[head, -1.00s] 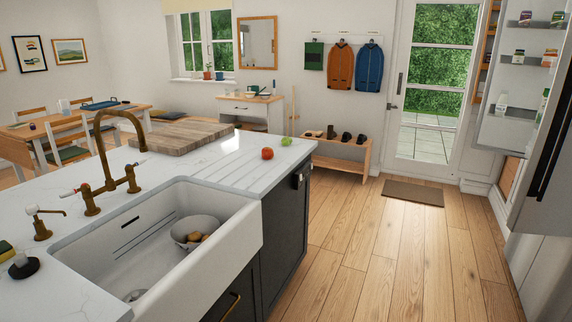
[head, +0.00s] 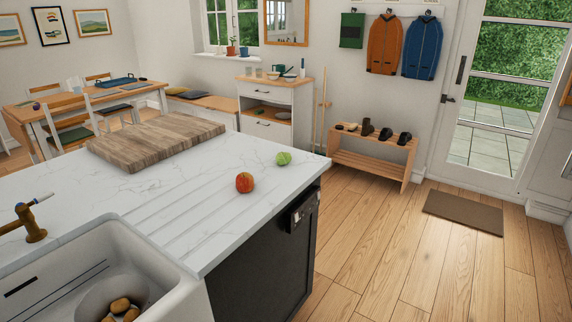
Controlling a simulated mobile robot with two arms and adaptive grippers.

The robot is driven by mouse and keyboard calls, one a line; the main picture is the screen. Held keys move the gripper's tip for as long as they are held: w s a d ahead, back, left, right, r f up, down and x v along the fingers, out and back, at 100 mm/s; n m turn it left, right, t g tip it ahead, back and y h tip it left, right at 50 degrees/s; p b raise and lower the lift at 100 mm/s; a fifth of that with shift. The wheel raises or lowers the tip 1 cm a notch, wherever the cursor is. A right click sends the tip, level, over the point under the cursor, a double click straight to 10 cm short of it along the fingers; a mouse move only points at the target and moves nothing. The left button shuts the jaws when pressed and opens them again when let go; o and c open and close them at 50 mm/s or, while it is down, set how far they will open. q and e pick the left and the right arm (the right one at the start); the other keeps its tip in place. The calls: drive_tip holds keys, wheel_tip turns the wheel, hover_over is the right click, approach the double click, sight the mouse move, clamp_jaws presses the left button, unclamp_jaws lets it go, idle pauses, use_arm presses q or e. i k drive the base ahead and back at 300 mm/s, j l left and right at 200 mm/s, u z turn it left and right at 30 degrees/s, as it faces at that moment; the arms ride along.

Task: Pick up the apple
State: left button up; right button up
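A red apple (head: 244,182) sits on the white marble counter (head: 190,205), near its right edge. A round light-green item (head: 283,158) rests a little behind it and to its right, close to the far right corner of the counter. The two are apart. Neither of my grippers shows in the head view.
A thick wooden board (head: 156,139) lies on the counter behind and left of the apple. A white sink (head: 165,262) with a bowl of brown items is at front left. A brass tap (head: 32,224) stands beside it.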

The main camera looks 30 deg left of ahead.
sight(245, 181)
drive_tip(key=i+z, duration=0.15)
drive_tip(key=i, duration=0.8)
drive_tip(key=i+j+z, duration=0.2)
drive_tip(key=i, duration=0.75)
drive_tip(key=i+u, duration=0.2)
drive_tip(key=u, duration=0.3)
drive_tip(key=i+l+u, duration=0.15)
drive_tip(key=u, duration=0.3)
drive_tip(key=i+l+u, duration=0.2)
drive_tip(key=u, duration=0.3)
